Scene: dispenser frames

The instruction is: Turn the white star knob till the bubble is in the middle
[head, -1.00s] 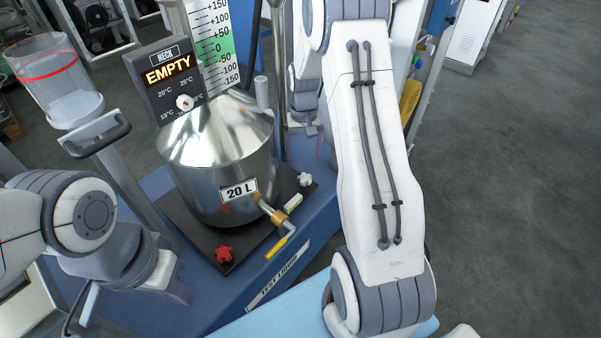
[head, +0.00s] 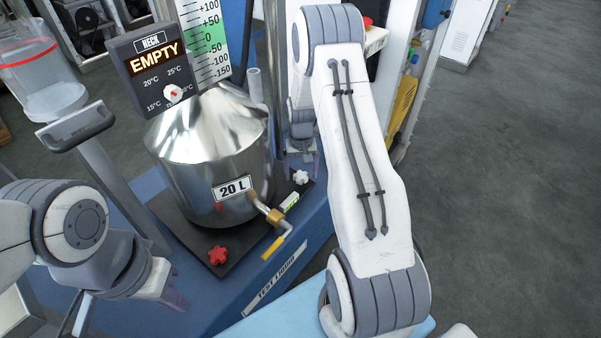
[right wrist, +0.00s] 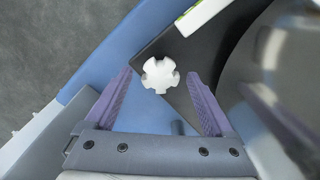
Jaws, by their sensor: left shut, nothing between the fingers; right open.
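The white star knob (head: 300,177) is at the far right corner of the black base plate under the steel vessel. In the right wrist view the white star knob (right wrist: 160,74) shows from above, between the spread purple fingers of my open right gripper (right wrist: 160,78). In the head view my right gripper (head: 304,157) is just above the knob; contact cannot be seen. A bubble level (head: 290,203) with a green vial lies on the plate near the knob; its bubble is too small to read. My left gripper (head: 174,298) is shut and empty at the lower left.
The steel 20 L vessel (head: 212,160) stands on the black plate (head: 190,240). A brass tap (head: 275,217) with a yellow handle sticks out at its front. A red star knob (head: 217,255) is at the near corner. A clear red-ringed container (head: 40,80) stands left.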

